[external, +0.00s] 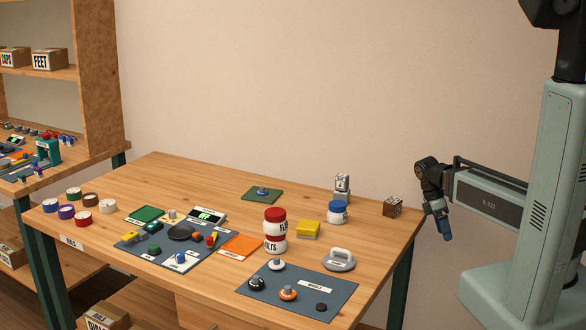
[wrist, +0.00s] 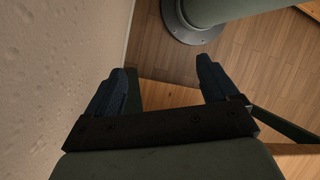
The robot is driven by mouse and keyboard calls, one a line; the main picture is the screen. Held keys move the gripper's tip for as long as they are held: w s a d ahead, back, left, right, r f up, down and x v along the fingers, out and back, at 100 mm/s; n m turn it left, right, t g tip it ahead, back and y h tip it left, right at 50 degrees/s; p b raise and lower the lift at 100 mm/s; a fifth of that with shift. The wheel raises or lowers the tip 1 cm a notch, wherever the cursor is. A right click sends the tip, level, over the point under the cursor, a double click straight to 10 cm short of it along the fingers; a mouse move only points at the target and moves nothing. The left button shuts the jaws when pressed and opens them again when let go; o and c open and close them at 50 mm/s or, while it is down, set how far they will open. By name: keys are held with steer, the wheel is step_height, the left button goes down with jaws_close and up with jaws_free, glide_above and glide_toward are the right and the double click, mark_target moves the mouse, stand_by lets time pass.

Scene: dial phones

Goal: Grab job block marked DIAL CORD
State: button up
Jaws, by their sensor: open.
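My gripper (external: 443,224) hangs past the right end of the workbench in the external view, pointing down. In the wrist view my gripper (wrist: 162,78) has its two dark fingers apart with nothing between them. No block with a readable DIAL CORD mark shows. A small brown block (external: 392,207) with pale markings sits at the table's right back corner, the block nearest my gripper, apart from it. A grey-white block (external: 342,187) with a dark mark on top stands to its left. Their lettering is too small to read.
The wooden table (external: 160,175) holds a blue-lidded jar (external: 337,212), a red-lidded jar (external: 275,230), a yellow block (external: 308,229), a grey handled weight (external: 339,259), mats with small parts, and several tape rolls at left. The table's back left is clear. A wall runs behind.

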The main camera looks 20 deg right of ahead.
mark_target(395, 201)
steer(key=w+a+r, duration=0.2)
steer(key=r, duration=0.1)
steer(key=w+a+r+m+t, duration=0.1)
steer(key=w+a+r, duration=0.1)
steer(key=r, duration=0.1)
steer(key=w+a+r+m+t+y, duration=0.1)
steer(key=w+a+r, duration=0.1)
steer(key=r, duration=0.1)
steer(key=shift+r, duration=0.35)
steer(key=w+a+r+m+t+y, duration=0.2)
steer(key=w+a+r+m, duration=0.3)
steer(key=r, duration=0.4)
steer(key=f, duration=0.2)
steer(key=a+f, duration=0.1)
steer(key=f, duration=0.2)
steer(key=s+f, duration=0.1)
steer(key=f, duration=0.2)
steer(key=shift+a, duration=0.3)
steer(key=shift+w+a+f, duration=0.1)
steer(key=shift+a+f, duration=0.05)
steer(key=shift+f, duration=1.25)
steer(key=shift+a+f, duration=0.1)
steer(key=shift+f, duration=1.25)
steer(key=shift+c, duration=0.5)
steer(key=c, duration=1)
steer(key=shift+r, duration=0.1)
